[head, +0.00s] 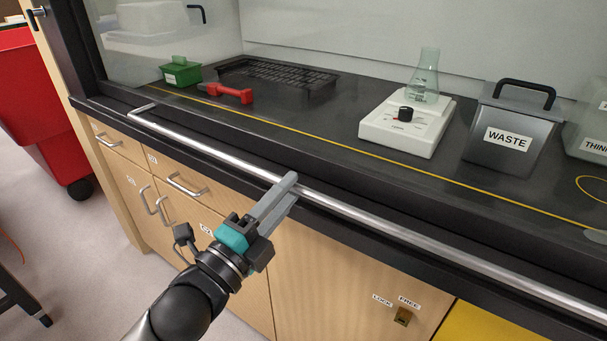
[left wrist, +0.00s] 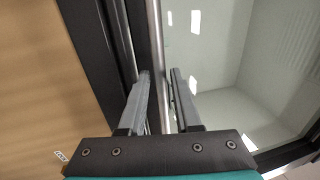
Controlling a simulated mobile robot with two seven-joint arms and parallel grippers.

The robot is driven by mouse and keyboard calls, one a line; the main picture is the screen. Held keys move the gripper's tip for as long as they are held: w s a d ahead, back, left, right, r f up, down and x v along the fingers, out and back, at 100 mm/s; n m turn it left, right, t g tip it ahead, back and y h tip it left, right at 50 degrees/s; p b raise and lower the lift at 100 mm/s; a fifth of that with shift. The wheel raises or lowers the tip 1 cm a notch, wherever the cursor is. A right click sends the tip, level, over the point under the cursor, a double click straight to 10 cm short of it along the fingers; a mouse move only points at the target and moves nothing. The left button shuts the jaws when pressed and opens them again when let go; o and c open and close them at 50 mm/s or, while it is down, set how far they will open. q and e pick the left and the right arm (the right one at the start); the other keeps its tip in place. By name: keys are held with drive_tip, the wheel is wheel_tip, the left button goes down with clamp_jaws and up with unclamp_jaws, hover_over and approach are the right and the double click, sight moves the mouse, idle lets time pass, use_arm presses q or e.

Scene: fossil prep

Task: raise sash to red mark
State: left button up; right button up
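The sash's silver handle rail (head: 400,232) runs along the front edge of the fume hood, low over the sill. The sash glass (head: 215,30) shows faintly above it. My left gripper (head: 289,186) is at the rail, left of its middle. In the left wrist view the rail (left wrist: 157,45) passes between the two fingers of my left gripper (left wrist: 160,74). The fingers stand apart, one on each side, and do not look closed on it. I see no red mark in either view. My right gripper is not in view.
Inside the hood stand a green box (head: 181,73), a red tool (head: 229,93), a white hotplate (head: 405,125) with a flask (head: 424,75), and a grey WASTE bin (head: 510,135). A LOCK/FREE switch (head: 403,316) is on the cabinet front. A red bin (head: 30,100) stands at left.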

use_arm(q)
drive_tip(key=x, duration=0.3)
drive_tip(key=shift+w+d+b, duration=0.15)
drive_tip(key=shift+b, duration=0.15)
drive_tip(key=shift+x, duration=0.85)
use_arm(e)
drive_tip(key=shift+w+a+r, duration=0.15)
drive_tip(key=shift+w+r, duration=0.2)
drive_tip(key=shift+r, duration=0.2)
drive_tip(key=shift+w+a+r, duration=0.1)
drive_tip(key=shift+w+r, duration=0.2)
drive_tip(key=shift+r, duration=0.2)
use_arm(q)
drive_tip(key=c, duration=0.5)
clamp_jaws()
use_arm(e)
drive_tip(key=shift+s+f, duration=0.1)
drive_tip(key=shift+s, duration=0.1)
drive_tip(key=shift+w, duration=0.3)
